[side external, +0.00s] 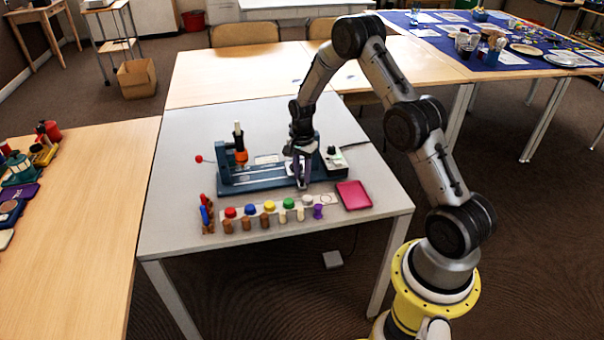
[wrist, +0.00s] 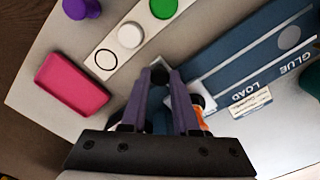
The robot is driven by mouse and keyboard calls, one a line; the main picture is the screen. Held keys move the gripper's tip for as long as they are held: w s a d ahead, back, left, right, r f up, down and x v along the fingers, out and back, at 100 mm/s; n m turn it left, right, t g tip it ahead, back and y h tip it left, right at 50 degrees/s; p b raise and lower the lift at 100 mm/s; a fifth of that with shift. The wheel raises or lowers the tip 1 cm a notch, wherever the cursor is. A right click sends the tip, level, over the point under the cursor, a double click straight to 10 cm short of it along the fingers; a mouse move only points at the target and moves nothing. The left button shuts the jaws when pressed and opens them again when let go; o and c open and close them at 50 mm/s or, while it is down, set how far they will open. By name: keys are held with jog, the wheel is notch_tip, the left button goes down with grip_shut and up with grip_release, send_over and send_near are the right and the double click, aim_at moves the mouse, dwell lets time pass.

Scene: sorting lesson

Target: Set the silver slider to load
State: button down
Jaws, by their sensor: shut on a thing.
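The blue fixture (side external: 238,186) lies across the grey table in the side view. In the wrist view its blue panel (wrist: 228,68) carries the words GLUE (wrist: 297,75) and LOAD (wrist: 246,94). My gripper (side external: 303,184) is down at the right part of the fixture. In the wrist view my gripper (wrist: 160,76) has its purple-grey fingers close together at the tips, left of the lettering. They are shut on what seems to be the silver slider; a pale plate (wrist: 202,74) shows beside the fingers. The gripped part is mostly hidden.
An orange bottle (side external: 240,154) stands upright at the fixture's left. In front are coloured caps on a pale strip (side external: 264,221), wooden pegs and a pink tray (side external: 353,195).

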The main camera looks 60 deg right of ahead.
dwell(0.3)
jog(key=w+a, duration=0.6)
jog(key=shift+w, duration=0.1)
jog(key=c, duration=0.7)
grip_release()
jog(key=shift+o, duration=0.2)
notch_tip(320, 180, up, 14)
